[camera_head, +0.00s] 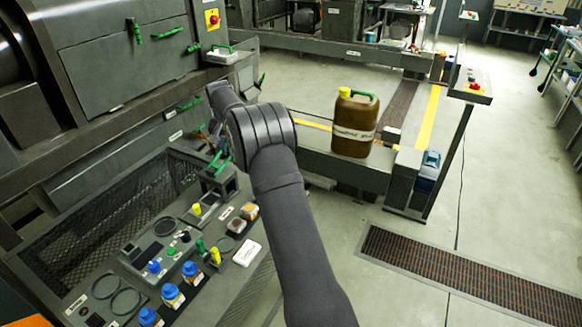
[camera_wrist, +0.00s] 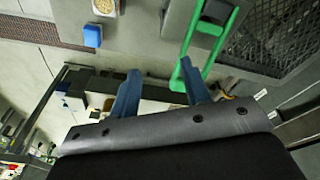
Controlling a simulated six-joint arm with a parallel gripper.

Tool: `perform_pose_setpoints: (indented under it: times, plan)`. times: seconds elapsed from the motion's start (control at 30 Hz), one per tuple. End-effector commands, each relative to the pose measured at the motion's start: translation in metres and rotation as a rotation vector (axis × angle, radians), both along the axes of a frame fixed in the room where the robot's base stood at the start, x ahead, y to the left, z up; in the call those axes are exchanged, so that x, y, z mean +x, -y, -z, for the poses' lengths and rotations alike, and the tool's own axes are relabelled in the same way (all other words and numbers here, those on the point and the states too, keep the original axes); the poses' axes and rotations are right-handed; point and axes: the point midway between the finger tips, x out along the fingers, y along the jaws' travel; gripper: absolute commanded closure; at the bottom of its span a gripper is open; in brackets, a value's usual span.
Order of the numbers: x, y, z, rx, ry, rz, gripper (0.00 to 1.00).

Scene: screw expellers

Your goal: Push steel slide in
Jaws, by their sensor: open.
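A grey steel block with a green handle (camera_head: 217,163) stands at the back end of the control panel, left of my arm. It may be the steel slide, but I cannot tell for sure. In the wrist view a green bar handle (camera_wrist: 211,45) on a grey metal part (camera_wrist: 185,20) shows ahead of my gripper. My gripper (camera_wrist: 160,88) is open, with two blue fingers apart and nothing seen between them. The right finger overlaps the near end of the green handle; I cannot tell whether they touch. In the head view my arm hides the fingers.
The control panel (camera_head: 140,262) holds several blue-capped jars (camera_head: 172,296) and small yellow and green knobs. A mesh guard (camera_head: 110,215) lies to its left. A brown jerrycan (camera_head: 354,125) stands on the bench right of my arm.

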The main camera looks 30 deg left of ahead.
Motion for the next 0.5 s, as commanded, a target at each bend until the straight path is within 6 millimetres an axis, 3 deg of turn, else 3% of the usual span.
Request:
perform_pose_setpoints:
  times: [0.3, 0.5]
  plan:
    - [0.052, 0.03, 0.028, 0.016, 0.007, 0.151, 0.57]
    - [0.055, 0.037, 0.07, 0.011, -0.055, 0.285, 0.57]
